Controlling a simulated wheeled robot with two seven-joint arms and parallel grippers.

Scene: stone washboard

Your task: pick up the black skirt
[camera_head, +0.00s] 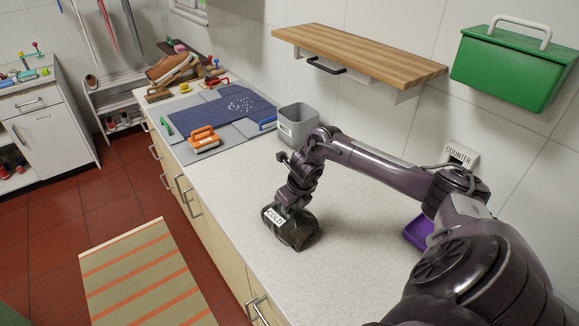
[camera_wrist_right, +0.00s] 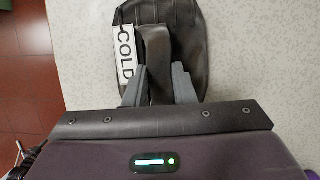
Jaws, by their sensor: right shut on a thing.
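The black skirt (camera_head: 297,230) is a dark, bunched cloth on the speckled white counter, with a white tag reading "COLD" (camera_head: 273,216) on it. In the right wrist view the skirt (camera_wrist_right: 182,38) spreads beyond the fingers, with the tag (camera_wrist_right: 125,55) at its left. My right gripper (camera_wrist_right: 159,80) is shut on a raised fold of the skirt. In the head view the right gripper (camera_head: 293,203) points down into the cloth, and its fingertips are hard to make out there. I cannot tell whether the skirt's underside touches the counter. My left gripper is not in view.
A grey bin (camera_head: 298,122) stands on the counter behind the skirt. Further left, a dark blue cloth (camera_head: 228,110) lies on a grey board with an orange brush (camera_head: 204,139). A purple object (camera_head: 418,232) sits behind my arm. A wooden shelf (camera_head: 360,58) hangs above. The counter's front is clear.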

